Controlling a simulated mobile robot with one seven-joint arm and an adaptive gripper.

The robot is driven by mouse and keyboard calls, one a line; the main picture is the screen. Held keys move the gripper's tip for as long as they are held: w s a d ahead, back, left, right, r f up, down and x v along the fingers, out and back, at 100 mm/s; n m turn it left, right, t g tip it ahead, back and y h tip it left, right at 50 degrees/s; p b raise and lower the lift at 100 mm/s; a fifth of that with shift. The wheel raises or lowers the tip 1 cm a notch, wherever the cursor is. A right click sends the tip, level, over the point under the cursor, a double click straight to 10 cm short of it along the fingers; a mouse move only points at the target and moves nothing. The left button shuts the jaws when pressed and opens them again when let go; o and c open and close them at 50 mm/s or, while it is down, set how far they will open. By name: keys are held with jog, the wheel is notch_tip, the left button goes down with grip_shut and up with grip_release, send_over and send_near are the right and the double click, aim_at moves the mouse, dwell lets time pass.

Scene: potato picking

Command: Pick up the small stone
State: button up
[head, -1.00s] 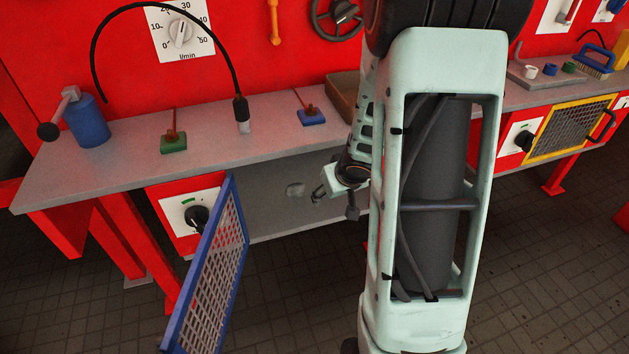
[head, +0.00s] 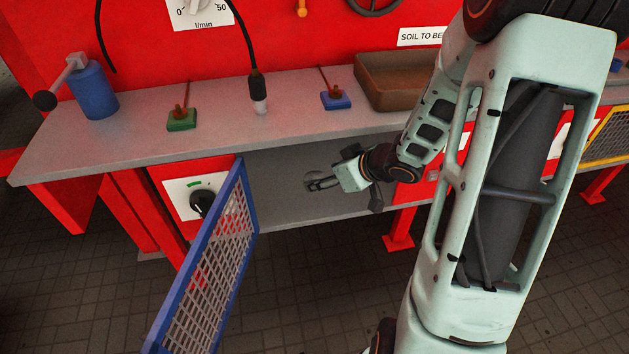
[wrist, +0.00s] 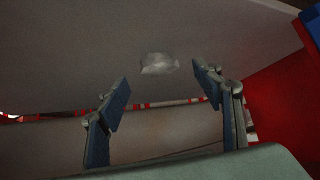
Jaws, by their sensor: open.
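The small stone (wrist: 159,64) is a pale grey lump in the wrist view, centred ahead of the fingertips and apart from them. In the head view the stone (head: 313,177) lies in the grey recess under the bench top, partly hidden by my gripper (head: 318,185). In the wrist view my gripper (wrist: 165,85) is open and empty, its two blue-padded fingers spread to either side with the stone beyond the gap. The exact distance between the tips and the stone is hard to tell.
A blue mesh door (head: 210,265) stands open at the recess's left. The grey bench top (head: 230,125) overhangs the recess and holds a brown tray (head: 395,85), a blue cylinder (head: 92,95) and small blocks. Red panels flank the recess.

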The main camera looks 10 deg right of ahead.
aim_at(316, 178)
jog(key=b+x, duration=0.2)
jog(key=x, duration=0.2)
jog(key=shift+f, duration=0.3)
jog(key=shift+r, duration=0.1)
jog(key=c, duration=1.3)
jog(key=shift+r, duration=0.2)
